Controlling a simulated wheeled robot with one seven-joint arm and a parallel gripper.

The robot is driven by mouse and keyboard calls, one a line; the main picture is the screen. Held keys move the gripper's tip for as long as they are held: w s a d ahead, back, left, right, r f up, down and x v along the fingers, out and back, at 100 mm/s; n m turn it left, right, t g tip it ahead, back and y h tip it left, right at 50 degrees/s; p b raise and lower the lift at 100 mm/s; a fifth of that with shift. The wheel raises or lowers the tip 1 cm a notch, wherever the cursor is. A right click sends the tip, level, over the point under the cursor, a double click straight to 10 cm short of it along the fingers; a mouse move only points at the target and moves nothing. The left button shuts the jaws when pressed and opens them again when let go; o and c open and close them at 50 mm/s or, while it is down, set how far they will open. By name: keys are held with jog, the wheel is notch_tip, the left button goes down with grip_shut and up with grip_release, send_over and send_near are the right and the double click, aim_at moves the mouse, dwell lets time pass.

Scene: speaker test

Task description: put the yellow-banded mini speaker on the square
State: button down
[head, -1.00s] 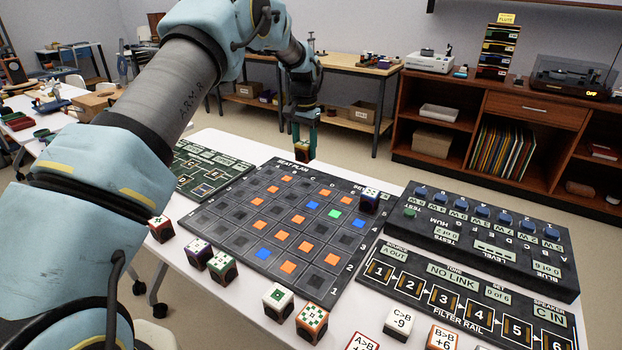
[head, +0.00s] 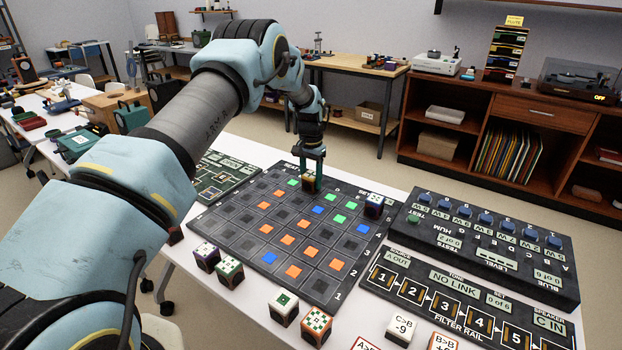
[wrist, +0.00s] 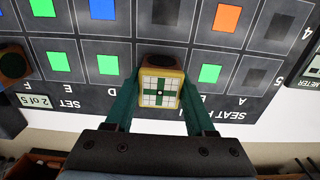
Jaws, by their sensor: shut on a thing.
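The yellow-banded mini speaker (head: 309,186) is a small cube with a yellow body. In the wrist view its white face with a green cross (wrist: 160,90) shows. My gripper (head: 311,175) is shut on it, one green finger on each side. It is at the far row of the dark seat-plan board (head: 250,235), which bears orange, blue and green squares. In the wrist view it covers a dark cell between lit green squares, by the hidden letter between D and B. I cannot tell whether its underside touches the board. Which square the task means is not marked out.
Several other cubes, such as a green-and-white one (head: 229,272), line the near edge. A raised control panel (head: 480,245) and a filter rail (head: 450,300) lie to the right.

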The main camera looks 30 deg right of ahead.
aim_at(311, 174)
jog(key=shift+c, duration=1.2)
grip_release()
jog(key=shift+f, duration=0.1)
notch_tip(311, 174, up, 12)
jog(key=b, duration=0.3)
jog(key=shift+f, duration=0.15)
jog(key=shift+r, duration=0.35)
